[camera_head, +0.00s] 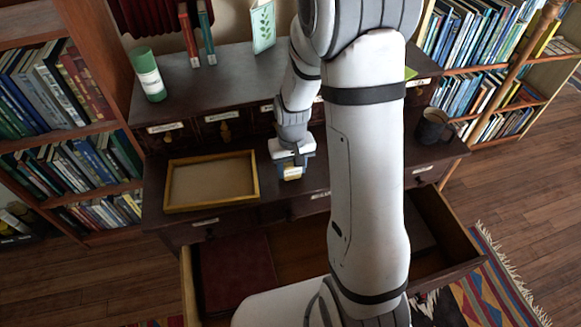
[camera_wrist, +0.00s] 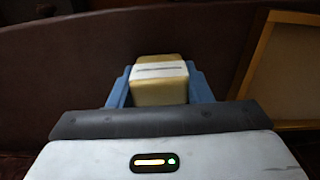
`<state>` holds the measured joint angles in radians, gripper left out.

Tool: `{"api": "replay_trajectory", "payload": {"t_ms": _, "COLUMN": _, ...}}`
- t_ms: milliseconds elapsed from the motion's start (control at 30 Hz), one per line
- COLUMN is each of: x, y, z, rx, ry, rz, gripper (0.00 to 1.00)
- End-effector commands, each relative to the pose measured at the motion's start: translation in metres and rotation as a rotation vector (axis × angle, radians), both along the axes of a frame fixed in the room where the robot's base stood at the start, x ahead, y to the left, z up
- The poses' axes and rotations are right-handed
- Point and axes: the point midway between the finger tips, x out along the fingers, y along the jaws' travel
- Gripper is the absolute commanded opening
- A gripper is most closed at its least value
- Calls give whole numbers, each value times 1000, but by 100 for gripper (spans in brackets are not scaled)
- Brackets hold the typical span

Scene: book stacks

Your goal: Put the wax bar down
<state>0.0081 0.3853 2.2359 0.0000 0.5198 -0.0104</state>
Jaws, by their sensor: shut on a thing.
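The wax bar (camera_wrist: 159,82) is a yellowish block with a white paper band, seen between the two blue fingers in the wrist view. It also shows small in the head view (camera_head: 292,173), just below the fingers. My gripper (camera_wrist: 160,90) is shut on it. In the head view my gripper (camera_head: 292,165) is over the dark desk top, right of the wooden tray. I cannot tell whether the bar touches the desk. My arm hides part of the desk to the right.
The shallow wooden tray (camera_head: 170,199) looks empty. A dark mug (camera_head: 431,127) stands at the desk's right. A green-and-white cylinder (camera_head: 149,75), two slim books (camera_head: 196,38) and a leaf-pattern card (camera_head: 263,27) stand on the upper shelf. An open drawer (camera_head: 292,259) juts out in front.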

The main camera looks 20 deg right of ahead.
Motion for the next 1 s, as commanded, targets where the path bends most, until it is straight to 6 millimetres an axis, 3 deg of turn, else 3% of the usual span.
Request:
{"api": "replay_trajectory", "payload": {"t_ms": 167, "x": 0, "y": 0, "z": -4, "rx": 0, "ry": 0, "rz": 0, "gripper": 18}}
{"api": "replay_trajectory", "payload": {"t_ms": 200, "x": 0, "y": 0, "z": -4, "rx": 0, "ry": 0, "rz": -1, "gripper": 47}}
{"api": "replay_trajectory", "payload": {"t_ms": 433, "x": 0, "y": 0, "z": -3, "rx": 0, "ry": 1, "rz": -1, "gripper": 65}}
{"api": "replay_trajectory", "payload": {"t_ms": 767, "x": 0, "y": -1, "z": 2, "rx": 0, "ry": 0, "rz": -1, "gripper": 67}}
{"api": "replay_trajectory", "payload": {"t_ms": 1000, "x": 1, "y": -1, "z": 43, "rx": 0, "ry": -5, "rz": -2, "gripper": 67}}
